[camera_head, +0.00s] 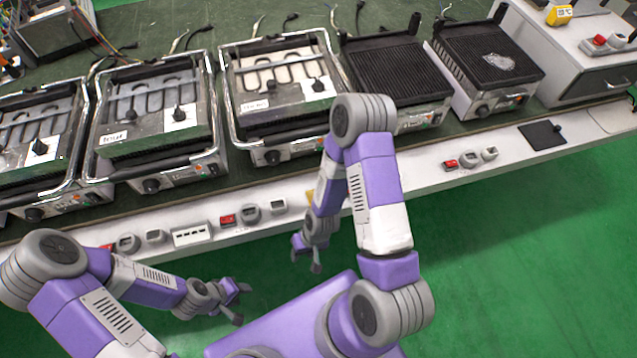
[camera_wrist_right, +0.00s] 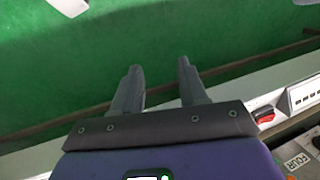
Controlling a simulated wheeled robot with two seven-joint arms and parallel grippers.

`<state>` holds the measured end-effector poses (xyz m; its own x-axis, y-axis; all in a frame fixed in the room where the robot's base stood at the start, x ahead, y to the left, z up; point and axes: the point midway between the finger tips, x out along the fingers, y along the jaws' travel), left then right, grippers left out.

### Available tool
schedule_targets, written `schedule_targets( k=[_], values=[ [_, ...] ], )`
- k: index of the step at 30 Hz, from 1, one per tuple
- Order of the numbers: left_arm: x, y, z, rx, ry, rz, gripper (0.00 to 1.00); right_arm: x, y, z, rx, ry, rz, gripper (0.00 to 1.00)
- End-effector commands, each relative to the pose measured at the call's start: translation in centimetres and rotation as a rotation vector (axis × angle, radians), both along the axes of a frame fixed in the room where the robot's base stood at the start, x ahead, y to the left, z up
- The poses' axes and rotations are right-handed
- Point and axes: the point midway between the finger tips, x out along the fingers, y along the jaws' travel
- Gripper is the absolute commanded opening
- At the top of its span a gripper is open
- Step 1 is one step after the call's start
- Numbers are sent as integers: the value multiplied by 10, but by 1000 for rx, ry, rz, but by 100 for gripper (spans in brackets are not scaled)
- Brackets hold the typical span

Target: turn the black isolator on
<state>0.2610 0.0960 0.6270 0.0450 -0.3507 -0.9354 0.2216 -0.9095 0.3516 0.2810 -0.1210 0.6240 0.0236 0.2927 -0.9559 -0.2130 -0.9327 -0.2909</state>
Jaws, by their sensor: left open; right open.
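Several black knobs show in the head view, and I cannot tell which one is the isolator. Black rotary knobs on white plates sit on top of the heating units: one at the left (camera_head: 40,147), one in the middle (camera_head: 179,114) and one on the third unit (camera_head: 318,86). Further black knobs are on the unit fronts, such as one on the middle unit (camera_head: 151,186). My left gripper (camera_head: 241,303) is open and empty, in front of the bench. My right gripper (camera_head: 305,262) is open and empty, also in front of the bench, with both fingers in the right wrist view (camera_wrist_right: 158,76).
The bench's white front edge carries red switches (camera_head: 228,220), grey round fittings (camera_head: 251,213) and a white socket strip (camera_head: 192,234). Two ribbed black grills (camera_head: 488,50) stand at the right. A black pad (camera_head: 541,134) lies near the edge. The green floor in front is clear.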

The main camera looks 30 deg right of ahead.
Motion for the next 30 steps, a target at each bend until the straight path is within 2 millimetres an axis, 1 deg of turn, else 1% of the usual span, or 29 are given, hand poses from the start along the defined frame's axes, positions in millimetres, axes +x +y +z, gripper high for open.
schedule_targets(
  k=[1, 4, 6, 9, 12, 16, 18, 20, 27, 30],
  values=[
    [-1, 0, -5, 0, 4, 1, 43, 24, -19, -1, -51, -10, 10, 43],
    [-1, 0, -7, 0, 4, 2, 43, 61, -55, 12, -133, 0, 18, 43],
    [-1, 0, -7, 0, 4, 2, 43, 85, -79, 29, -184, 4, 15, 43],
    [-1, 0, -7, 0, 3, 2, 43, 113, -106, 57, -238, 10, 5, 43],
    [-1, 1, -6, 0, 3, 2, 43, 131, -124, 81, -271, 15, -5, 43],
    [-1, 0, -7, 0, 3, 2, 43, 141, -135, 99, -292, 21, -14, 43],
    [-1, 1, -8, 0, 3, 1, 43, 143, -138, 100, -297, 24, -18, 43],
    [-1, 1, -10, 0, 3, 1, 43, 144, -139, 96, -298, 26, -18, 43],
    [-1, 1, -26, 0, 3, 2, 43, 143, -139, 56, -297, 28, -18, 43],
    [-1, 1, -31, 0, 3, 1, 43, 143, -139, 42, -297, 28, -19, 43]
  ],
)
